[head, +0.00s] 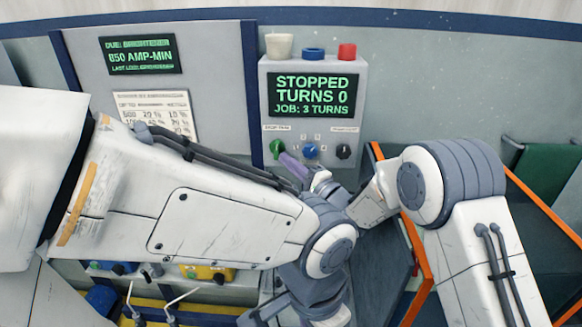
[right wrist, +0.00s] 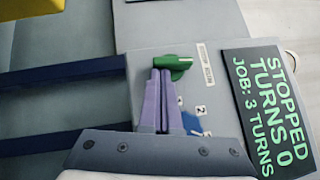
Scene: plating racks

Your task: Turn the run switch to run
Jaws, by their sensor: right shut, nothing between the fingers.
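The control box (head: 312,75) stands against the back wall. Its screen (head: 313,95) reads STOPPED, TURNS 0, JOB: 3 TURNS. A green knob (head: 277,147), which looks like the run switch, is at the lower left of its face. It also shows in the right wrist view (right wrist: 172,62), with a white line on it. Its label is too small to read surely. My right gripper (head: 284,158) is shut and empty, its purple fingertips (right wrist: 160,73) right at the green knob's edge; I cannot tell whether they touch. My left gripper is hidden or out of frame.
A blue knob (head: 310,151) and a black knob (head: 343,151) sit right of the green one. Cream, blue and red pieces (head: 346,51) top the box. An orange-edged bin (head: 534,193) is at the right. My left forearm crosses below the panel, close to my right wrist.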

